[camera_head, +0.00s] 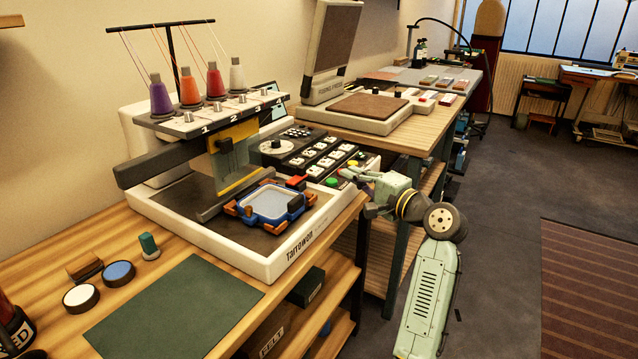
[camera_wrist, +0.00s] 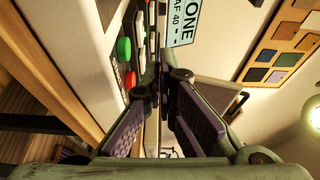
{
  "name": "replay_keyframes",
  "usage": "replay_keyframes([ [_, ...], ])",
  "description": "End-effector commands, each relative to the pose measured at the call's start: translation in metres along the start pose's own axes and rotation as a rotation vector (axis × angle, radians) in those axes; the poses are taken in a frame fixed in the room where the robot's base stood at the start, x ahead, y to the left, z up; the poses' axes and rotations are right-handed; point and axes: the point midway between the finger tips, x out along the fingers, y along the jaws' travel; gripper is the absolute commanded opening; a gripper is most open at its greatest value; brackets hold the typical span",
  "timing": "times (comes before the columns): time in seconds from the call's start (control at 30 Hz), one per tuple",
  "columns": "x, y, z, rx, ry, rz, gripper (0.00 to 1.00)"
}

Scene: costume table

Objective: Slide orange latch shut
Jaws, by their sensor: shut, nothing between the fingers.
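The blue embroidery hoop frame (camera_head: 268,221) with a pale square centre lies on the bed of the embroidery machine (camera_head: 276,262). Several orange parts sit around its rim; a bright orange-red one (camera_head: 297,182) is at its back right corner. I cannot tell for sure which one is the latch, or its position. My gripper (camera_head: 347,173) is right of the frame, apart from it, near the machine's right edge and its buttons. In the wrist view my gripper (camera_wrist: 164,78) has its fingertips together with nothing between them. The hoop frame does not clearly show there.
A control panel (camera_head: 308,152) stands behind the frame; its green button (camera_wrist: 124,49) and red button (camera_wrist: 130,80) show in the wrist view. Thread spools (camera_head: 190,91) top the machine. A heat press (camera_head: 363,111) stands behind. Open floor (camera_head: 500,200) lies right.

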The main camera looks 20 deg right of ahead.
Motion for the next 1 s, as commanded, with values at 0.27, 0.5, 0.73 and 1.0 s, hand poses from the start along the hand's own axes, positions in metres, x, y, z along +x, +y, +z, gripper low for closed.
replay_keyframes([
  [0.27,-0.001,0.004,-0.004,0.024,0.011,-0.007,0.0],
  [0.5,0.007,0.002,-0.003,0.022,0.008,-0.006,0.0],
  [0.73,0.046,0.001,-0.003,0.023,0.005,-0.004,0.0],
  [1.0,0.097,0.0,-0.003,0.02,0.007,-0.005,0.0],
])
